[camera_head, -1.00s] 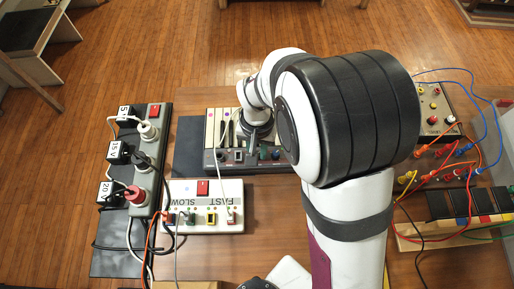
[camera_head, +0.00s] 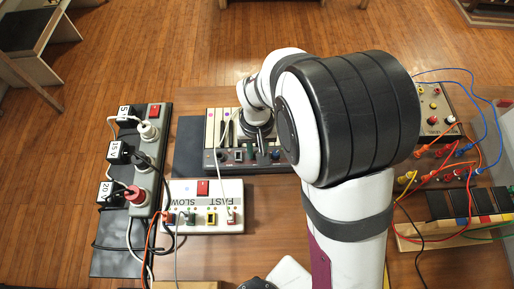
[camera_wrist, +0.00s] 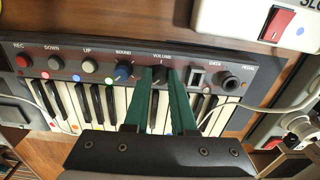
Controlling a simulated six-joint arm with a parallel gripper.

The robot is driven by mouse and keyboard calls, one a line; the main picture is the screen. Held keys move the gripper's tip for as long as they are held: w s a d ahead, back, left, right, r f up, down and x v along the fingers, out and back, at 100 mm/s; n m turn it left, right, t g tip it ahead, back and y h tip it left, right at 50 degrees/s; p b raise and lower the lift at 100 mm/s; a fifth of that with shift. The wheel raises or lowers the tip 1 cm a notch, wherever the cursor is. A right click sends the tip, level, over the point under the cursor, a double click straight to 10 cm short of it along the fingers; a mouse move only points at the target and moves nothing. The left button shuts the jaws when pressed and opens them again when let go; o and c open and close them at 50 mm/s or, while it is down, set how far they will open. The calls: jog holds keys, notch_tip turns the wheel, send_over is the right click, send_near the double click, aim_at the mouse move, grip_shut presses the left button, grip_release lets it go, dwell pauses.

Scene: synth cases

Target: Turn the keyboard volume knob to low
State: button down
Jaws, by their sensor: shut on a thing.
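The keyboard (camera_head: 215,160) lies on the table in the head view, partly covered by my arm. In the wrist view its panel (camera_wrist: 135,57) runs across the upper half, with keys below. The black volume knob (camera_wrist: 160,74) sits under the VOLUME label, between the SOUND knob (camera_wrist: 123,72) and the DATA port (camera_wrist: 196,77). My gripper (camera_wrist: 160,71) has its two teal fingers on either side of the volume knob, shut on it. The fingers hide the knob's sides, and I cannot read its pointer.
A white FAST/SLOW box (camera_head: 190,187) with plugs stands close in front of the keyboard. A white cable (camera_wrist: 265,107) crosses the keyboard's right part. A power strip (camera_head: 154,175) is at the left, and wired electronics (camera_head: 436,130) at the right.

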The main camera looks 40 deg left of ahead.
jog(key=c, duration=1)
grip_release()
notch_tip(320, 180, up, 16)
jog(key=w+d+r+m, duration=0.1)
jog(key=d+m, duration=0.3)
jog(key=d, duration=0.5)
jog(key=w+d+r+m, duration=0.1)
jog(key=d+r+m, duration=0.15)
jog(key=d, duration=0.75)
jog(key=s+d+f+m+y, duration=0.1)
jog(key=s+d+f+m, duration=0.2)
jog(key=s+d+m, duration=0.5)
jog(key=shift+s+d+f+y, duration=0.35)
jog(key=shift+s+d+y, duration=0.1)
jog(key=shift+d, duration=0.5)
